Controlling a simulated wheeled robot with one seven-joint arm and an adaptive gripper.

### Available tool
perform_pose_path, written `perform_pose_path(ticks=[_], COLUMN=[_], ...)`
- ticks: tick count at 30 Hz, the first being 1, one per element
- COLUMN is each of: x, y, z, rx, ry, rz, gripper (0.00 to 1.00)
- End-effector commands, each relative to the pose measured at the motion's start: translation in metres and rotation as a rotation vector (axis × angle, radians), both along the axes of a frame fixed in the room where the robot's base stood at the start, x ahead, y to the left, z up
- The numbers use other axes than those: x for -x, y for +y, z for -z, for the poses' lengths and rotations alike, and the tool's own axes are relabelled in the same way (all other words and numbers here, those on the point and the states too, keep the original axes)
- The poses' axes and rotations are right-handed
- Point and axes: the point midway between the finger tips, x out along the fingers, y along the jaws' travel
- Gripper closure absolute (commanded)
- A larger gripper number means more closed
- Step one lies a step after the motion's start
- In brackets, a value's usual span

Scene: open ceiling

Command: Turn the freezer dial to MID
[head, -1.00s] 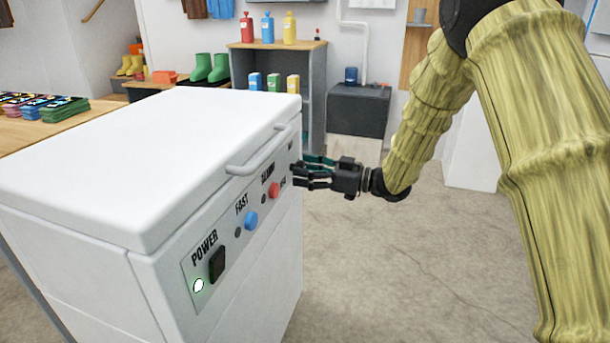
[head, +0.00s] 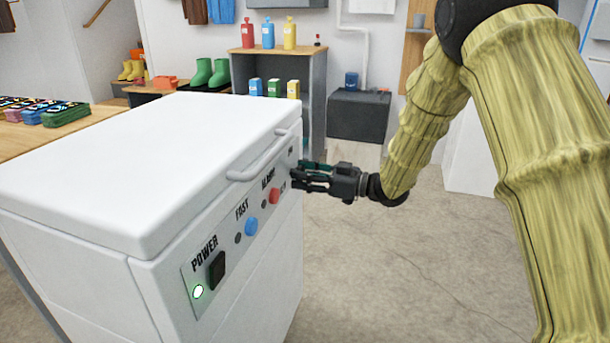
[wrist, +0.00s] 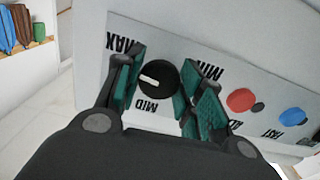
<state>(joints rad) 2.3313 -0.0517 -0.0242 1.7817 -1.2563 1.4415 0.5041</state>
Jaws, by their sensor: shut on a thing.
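The white chest freezer (head: 130,165) stands at the left in the head view, with its control panel on the side facing right. The black freezer dial (wrist: 160,76) shows in the wrist view, with MAX, MID and MIN printed around it. Its white pointer mark points left in that view, between MAX and MID. My gripper (wrist: 160,80) is shut on the dial, with a teal-padded finger on either side. In the head view my gripper (head: 300,176) is at the panel's far end and hides the dial.
A long handle (head: 255,160) juts out above the panel, close to my gripper. A red button (head: 274,196), a blue button (head: 251,226) and a black power switch (head: 217,270) lie along the panel. The floor (head: 400,270) to the right is clear.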

Motion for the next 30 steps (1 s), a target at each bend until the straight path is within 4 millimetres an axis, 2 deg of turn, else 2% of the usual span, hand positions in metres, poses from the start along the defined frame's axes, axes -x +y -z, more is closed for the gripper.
perform_pose_path(ticks=[8, 30], x=[-0.0001, -0.0013], y=[-0.0004, -0.0006], z=[-0.0025, -0.0009], rx=[0.048, 0.265], ry=[-0.148, -0.811], rz=[0.0, -0.002], gripper=[0.86, 0.86])
